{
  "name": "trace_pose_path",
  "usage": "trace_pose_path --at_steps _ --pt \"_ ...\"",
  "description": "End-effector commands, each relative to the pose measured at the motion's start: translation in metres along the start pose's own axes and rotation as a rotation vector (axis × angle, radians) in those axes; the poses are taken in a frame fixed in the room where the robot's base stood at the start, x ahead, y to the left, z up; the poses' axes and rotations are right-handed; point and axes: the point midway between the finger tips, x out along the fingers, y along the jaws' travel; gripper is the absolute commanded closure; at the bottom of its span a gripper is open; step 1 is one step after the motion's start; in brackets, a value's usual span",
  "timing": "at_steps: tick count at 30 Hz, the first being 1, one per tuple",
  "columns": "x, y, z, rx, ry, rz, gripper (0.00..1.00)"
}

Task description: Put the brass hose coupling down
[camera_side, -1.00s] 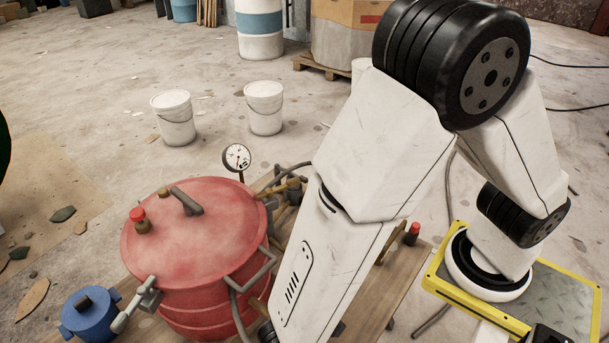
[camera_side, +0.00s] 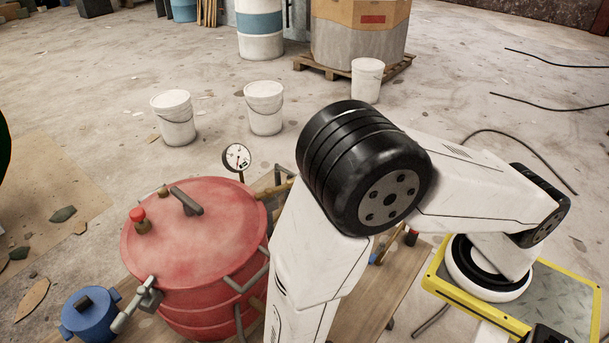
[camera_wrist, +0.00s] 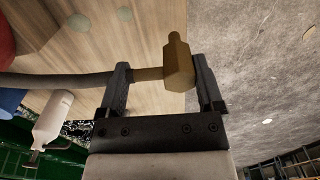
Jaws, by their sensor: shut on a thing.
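In the wrist view my gripper (camera_wrist: 160,90) is shut on the brass hose coupling (camera_wrist: 179,68), a brown-gold fitting with a blocky body and a short stub. A dark hose (camera_wrist: 60,80) runs from the coupling to the left, past the left finger. Behind it lies the pale wooden board (camera_wrist: 110,35); I cannot tell how far the coupling is from it. In the side view my arm hides my gripper and the coupling. The wooden board (camera_side: 385,290) shows there to the right of my arm.
A red pressure pot (camera_side: 195,240) with a gauge (camera_side: 236,158) stands left of my arm. A small blue pot (camera_side: 90,312) is at its lower left. White buckets (camera_side: 265,108) stand on the floor behind. In the wrist view a white bottle (camera_wrist: 53,115) is at the left.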

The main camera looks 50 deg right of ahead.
Motion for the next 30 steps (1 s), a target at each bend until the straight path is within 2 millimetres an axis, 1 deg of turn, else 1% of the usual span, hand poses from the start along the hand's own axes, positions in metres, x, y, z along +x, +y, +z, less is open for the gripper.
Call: trace_pose_path --at_steps 5,22,30 --pt "0.008 0.012 -0.013 0.002 0.001 0.0 0.76" --pt "0.038 0.058 -0.064 0.001 0.002 0.001 0.76" --pt "0.065 0.072 -0.08 0.0 0.0 0.0 0.76"
